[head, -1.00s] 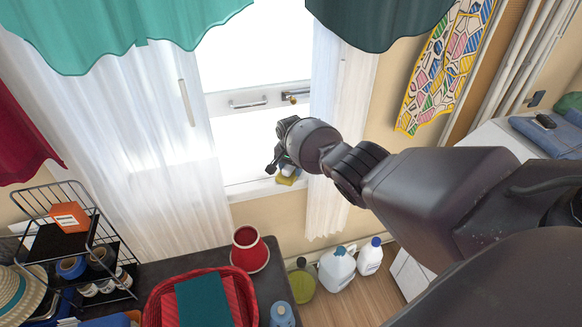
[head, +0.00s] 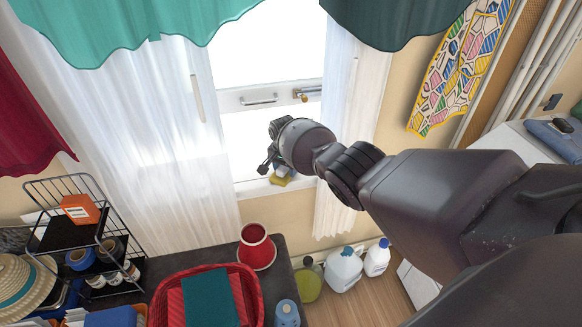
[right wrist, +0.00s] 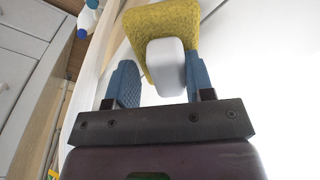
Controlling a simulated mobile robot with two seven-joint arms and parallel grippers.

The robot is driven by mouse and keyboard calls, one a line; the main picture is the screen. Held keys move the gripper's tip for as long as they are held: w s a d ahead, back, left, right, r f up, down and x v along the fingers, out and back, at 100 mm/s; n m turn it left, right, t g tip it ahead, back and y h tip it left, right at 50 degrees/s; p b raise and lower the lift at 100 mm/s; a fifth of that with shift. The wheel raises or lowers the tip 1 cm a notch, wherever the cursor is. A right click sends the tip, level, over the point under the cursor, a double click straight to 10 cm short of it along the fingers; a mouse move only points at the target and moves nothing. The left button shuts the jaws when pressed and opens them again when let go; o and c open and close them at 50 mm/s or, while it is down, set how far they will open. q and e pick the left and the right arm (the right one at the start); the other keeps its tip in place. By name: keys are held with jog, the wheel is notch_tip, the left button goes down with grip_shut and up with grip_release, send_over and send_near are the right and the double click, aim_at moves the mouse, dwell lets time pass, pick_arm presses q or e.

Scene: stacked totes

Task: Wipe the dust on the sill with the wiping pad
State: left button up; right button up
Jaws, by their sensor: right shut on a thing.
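My right gripper (head: 270,162) reaches to the window and is shut on the wiping pad (head: 279,181), a yellow pad with a pale block-like grip. In the right wrist view the blue fingers (right wrist: 160,80) stand either side of the pale grip, and the yellow pad (right wrist: 165,22) shows beyond them. In the head view the pad is at the white window sill (head: 252,188), near its middle. I cannot tell whether it touches the surface. No dust can be made out on the bright sill. My left gripper is not in view.
Sheer white curtains (head: 145,160) hang at both sides of the sill. Below stands a dark table with a red basket (head: 256,290), a red lampshade-like pot (head: 257,247) and a wire rack (head: 75,225). Several bottles (head: 344,268) stand on the floor at right.

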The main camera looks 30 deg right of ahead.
aim_at(269, 181)
jog(key=shift+w+a+b, duration=0.1)
jog(key=shift+w+a, duration=0.15)
jog(key=shift+a, duration=0.65)
jog(key=shift+w+a+b, duration=0.1)
jog(key=shift+w+a, duration=0.15)
jog(key=shift+a, duration=0.7)
jog(key=shift+w+a+b, duration=0.1)
jog(key=shift+w+a, duration=0.15)
jog(key=shift+a, duration=0.65)
pick_arm(q)
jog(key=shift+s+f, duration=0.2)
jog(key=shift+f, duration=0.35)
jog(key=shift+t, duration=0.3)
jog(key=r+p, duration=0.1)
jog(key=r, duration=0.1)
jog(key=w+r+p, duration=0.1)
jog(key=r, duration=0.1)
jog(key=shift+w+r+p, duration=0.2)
jog(key=shift+p, duration=0.15)
pick_arm(e)
notch_tip(269, 181, up, 6)
